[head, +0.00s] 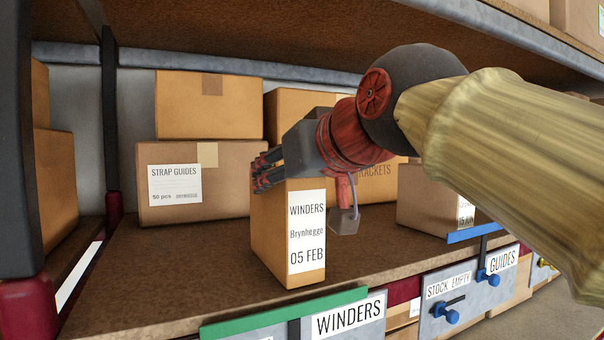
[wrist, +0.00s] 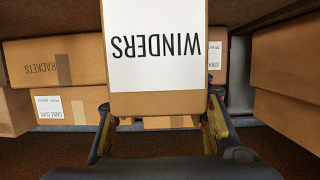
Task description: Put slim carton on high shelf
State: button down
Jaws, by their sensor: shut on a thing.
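The slim carton (head: 264,232) is tall, narrow and brown, with a white label reading WINDERS, Brynhegge, 05 FEB. It is upright at the front of the shelf (head: 185,270), behind the green strip (head: 285,312). I cannot tell whether its base touches the board. My gripper (head: 268,172) is shut on its top end. In the wrist view the carton (wrist: 155,103) sits between the two fingers (wrist: 160,135), its label upside down. The finger contact is partly hidden in the head view.
Behind stand a STRAP GUIDES box (head: 220,190) with another box (head: 208,105) on it, and a box (head: 425,212) at right. An upper board (head: 270,35) hangs overhead. A WINDERS sign (head: 348,316) is below the edge. Bare board lies left of the carton.

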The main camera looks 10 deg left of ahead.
jog(key=c, duration=1)
grip_release()
jog(key=shift+f, duration=0.1)
jog(key=b+v, duration=0.3)
jog(key=v, duration=0.9)
jog(key=shift+r, duration=0.2)
